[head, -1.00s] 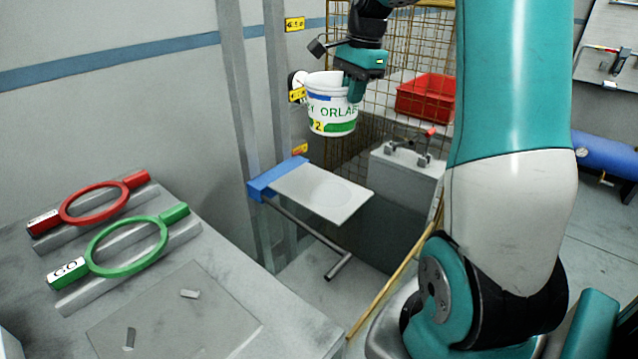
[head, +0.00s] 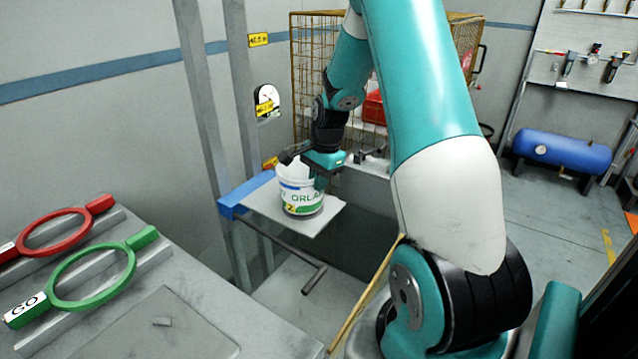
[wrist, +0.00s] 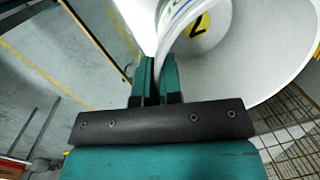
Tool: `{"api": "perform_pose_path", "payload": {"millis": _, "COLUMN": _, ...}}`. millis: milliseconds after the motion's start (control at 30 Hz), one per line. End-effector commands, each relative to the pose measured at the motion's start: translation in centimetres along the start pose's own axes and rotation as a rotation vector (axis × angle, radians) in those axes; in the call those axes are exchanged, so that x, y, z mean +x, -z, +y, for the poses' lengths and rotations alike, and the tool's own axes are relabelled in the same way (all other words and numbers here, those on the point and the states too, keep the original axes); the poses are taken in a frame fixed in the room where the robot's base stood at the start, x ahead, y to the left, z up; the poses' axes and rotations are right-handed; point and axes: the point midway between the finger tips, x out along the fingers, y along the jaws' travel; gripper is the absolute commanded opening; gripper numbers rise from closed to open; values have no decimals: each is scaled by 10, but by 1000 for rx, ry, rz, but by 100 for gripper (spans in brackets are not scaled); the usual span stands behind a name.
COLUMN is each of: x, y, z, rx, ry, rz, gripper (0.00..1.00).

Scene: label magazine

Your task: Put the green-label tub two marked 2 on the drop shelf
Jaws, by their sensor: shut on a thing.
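The white tub (head: 301,194) has a green label with part of the word ORLA and a yellow mark reading 2. It is upright at the middle of the pale drop shelf (head: 258,208), and its base looks to be on or just above the surface; I cannot tell whether it touches. My gripper (head: 318,180) is shut on the tub's right wall. In the wrist view my gripper's fingers (wrist: 157,82) pinch the rim of the tub (wrist: 270,60), whose inside is open to view. The fingertips are partly hidden behind the tub wall.
The shelf has a blue bracket (head: 243,195) at its left and a grey bar (head: 313,280) below. A bench at left carries a red ring (head: 50,230) and a green GO ring (head: 92,272). A wire cage (head: 305,75) with a red bin (head: 374,108) stands behind.

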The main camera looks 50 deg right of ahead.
Motion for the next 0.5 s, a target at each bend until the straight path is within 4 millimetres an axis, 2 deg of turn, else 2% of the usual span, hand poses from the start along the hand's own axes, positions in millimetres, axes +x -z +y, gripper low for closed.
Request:
{"api": "perform_pose_path", "payload": {"millis": 100, "x": 9, "y": 1, "z": 1, "rx": 0, "ry": 0, "rz": 0, "gripper": 0}}
{"api": "perform_pose_path", "payload": {"millis": 433, "x": 12, "y": 1, "z": 1, "rx": 0, "ry": 1, "rz": 1, "gripper": 0}}
{"api": "perform_pose_path", "payload": {"millis": 500, "x": 11, "y": 1, "z": 1, "rx": 0, "ry": 2, "rz": 1, "gripper": 22}}
